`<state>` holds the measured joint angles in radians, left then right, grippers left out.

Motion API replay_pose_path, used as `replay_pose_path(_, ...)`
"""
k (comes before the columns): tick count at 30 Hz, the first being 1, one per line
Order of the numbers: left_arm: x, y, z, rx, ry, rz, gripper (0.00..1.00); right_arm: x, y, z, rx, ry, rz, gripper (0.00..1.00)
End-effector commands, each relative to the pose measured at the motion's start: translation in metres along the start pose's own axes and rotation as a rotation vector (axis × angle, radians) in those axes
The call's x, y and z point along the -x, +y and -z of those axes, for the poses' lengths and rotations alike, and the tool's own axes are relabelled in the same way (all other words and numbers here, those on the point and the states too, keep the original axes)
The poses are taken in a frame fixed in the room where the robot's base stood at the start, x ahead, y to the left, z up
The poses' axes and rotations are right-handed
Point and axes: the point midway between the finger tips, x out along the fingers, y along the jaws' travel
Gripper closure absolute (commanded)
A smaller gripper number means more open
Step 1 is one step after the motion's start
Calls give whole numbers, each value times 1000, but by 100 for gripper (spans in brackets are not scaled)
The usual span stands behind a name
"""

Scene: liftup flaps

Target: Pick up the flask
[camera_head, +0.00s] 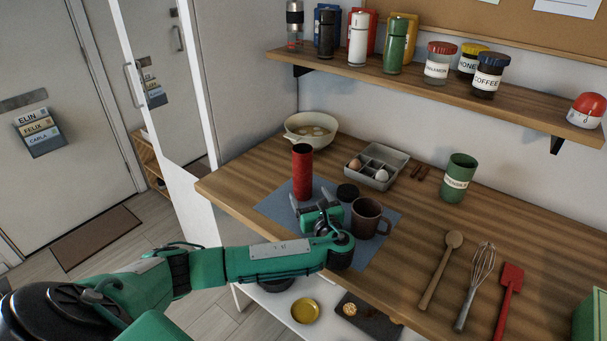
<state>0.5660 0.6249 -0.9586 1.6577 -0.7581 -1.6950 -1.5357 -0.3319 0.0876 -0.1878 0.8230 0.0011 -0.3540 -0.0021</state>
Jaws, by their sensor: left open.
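The red flask (302,172) stands upright on a blue-grey mat (272,207) on the wooden counter. Its top is dark. Whether a finger touches the flask cannot be told. The gripper hides part of the mat. My right gripper is not in view.
A brown mug (369,218) stands close to the right of my left gripper. A shelf (420,82) with bottles and jars overhangs the back.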

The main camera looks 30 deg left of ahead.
Motion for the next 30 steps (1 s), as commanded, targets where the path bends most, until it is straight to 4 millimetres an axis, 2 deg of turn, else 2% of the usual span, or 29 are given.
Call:
replay_pose_path(3, -22, 0, -2, -1, -2, -2, 24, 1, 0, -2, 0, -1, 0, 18)
replay_pose_path(11, -43, 0, -1, 1, -1, 0, 24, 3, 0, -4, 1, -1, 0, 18)
replay_pose_path(19, -81, 1, 0, 0, -1, -2, 24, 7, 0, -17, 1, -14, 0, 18)
replay_pose_path(23, -89, 0, 2, 0, 1, 0, 24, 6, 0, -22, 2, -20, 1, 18)
replay_pose_path(29, -90, 0, 2, 1, 1, 0, 24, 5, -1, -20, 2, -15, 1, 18)
replay_pose_path(30, -90, 0, 2, 1, 1, 0, 30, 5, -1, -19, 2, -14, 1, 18)
